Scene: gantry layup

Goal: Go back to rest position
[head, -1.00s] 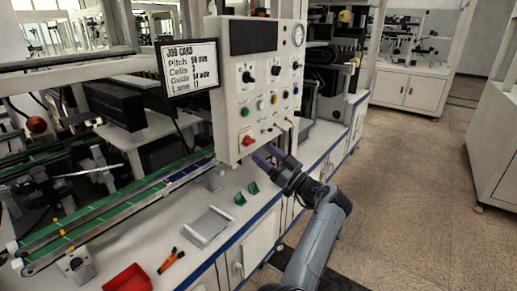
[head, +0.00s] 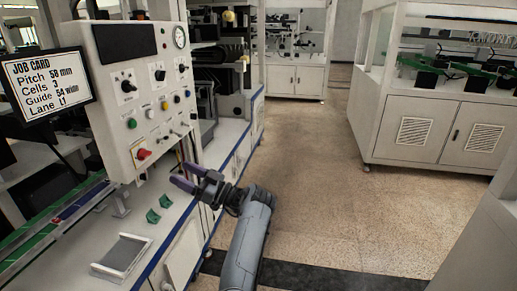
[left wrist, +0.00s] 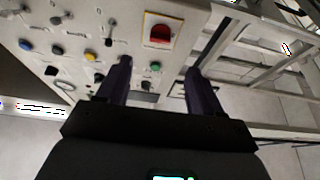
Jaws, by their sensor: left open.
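My left gripper (head: 180,173) is open, its two dark purple fingers pointing at the lower right part of the white control panel (head: 112,90). Nothing shows between the fingers. In the left wrist view the open left gripper (left wrist: 157,67) has the panel face (left wrist: 75,12) ahead of it, with a red switch on a yellow-edged plate (left wrist: 160,33) and a green button (left wrist: 155,66). In the head view the red knob (head: 142,154) sits low on the panel, left of the fingers. My right gripper is not in view.
A job card screen (head: 46,85) hangs left of the panel. Small green brackets (head: 153,216) and a grey tray (head: 121,258) lie on the bench below. A white cabinet (head: 440,130) stands at right. Open floor (head: 320,180) lies between bench and cabinet.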

